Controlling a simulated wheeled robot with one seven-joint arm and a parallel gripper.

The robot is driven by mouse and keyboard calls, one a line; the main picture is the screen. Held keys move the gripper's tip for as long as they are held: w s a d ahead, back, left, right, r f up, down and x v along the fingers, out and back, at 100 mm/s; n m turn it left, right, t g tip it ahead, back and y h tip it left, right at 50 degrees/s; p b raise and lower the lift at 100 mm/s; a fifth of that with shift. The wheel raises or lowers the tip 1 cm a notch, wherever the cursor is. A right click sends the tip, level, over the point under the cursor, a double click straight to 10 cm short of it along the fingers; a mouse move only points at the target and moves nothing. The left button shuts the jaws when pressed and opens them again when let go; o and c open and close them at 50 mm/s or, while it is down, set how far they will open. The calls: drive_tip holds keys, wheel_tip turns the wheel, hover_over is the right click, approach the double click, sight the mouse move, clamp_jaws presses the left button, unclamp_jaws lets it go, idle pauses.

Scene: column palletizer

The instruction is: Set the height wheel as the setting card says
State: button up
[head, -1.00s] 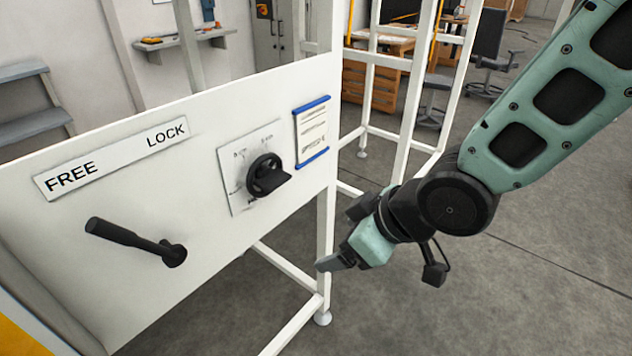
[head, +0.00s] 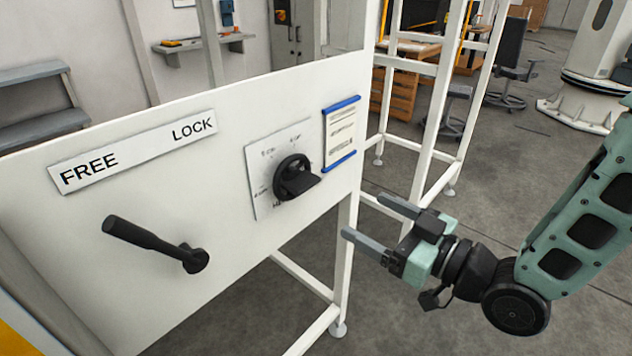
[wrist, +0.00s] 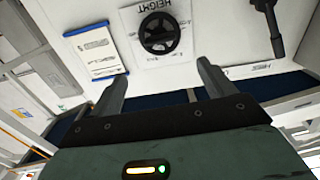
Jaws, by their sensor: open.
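The black height wheel (head: 291,178) with its protruding handle sits on a square scale plate (head: 258,163) on the white panel. In the wrist view the wheel (wrist: 159,33) shows beyond the fingers, with the word HEIGHT on its plate. The setting card (head: 341,134), blue-edged with lines of print too small to read, hangs right of the wheel; it also shows in the wrist view (wrist: 95,51). My gripper (head: 372,222) is open and empty, to the right of and below the wheel, apart from the panel. Its two fingers (wrist: 160,85) show in the wrist view.
A black lever (head: 150,240) sticks out of the panel at left, below a FREE/LOCK label (head: 135,150). A white frame post (head: 346,260) stands under the panel's right end. Floor right of the panel is mostly free. A bench and chair stand behind.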

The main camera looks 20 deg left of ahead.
sight(311, 185)
drive_tip(key=p+x, duration=0.3)
drive_tip(key=x, duration=1)
drive_tip(key=shift+w+a, duration=0.1)
drive_tip(key=shift+a, duration=0.15)
drive_tip(key=c, duration=1)
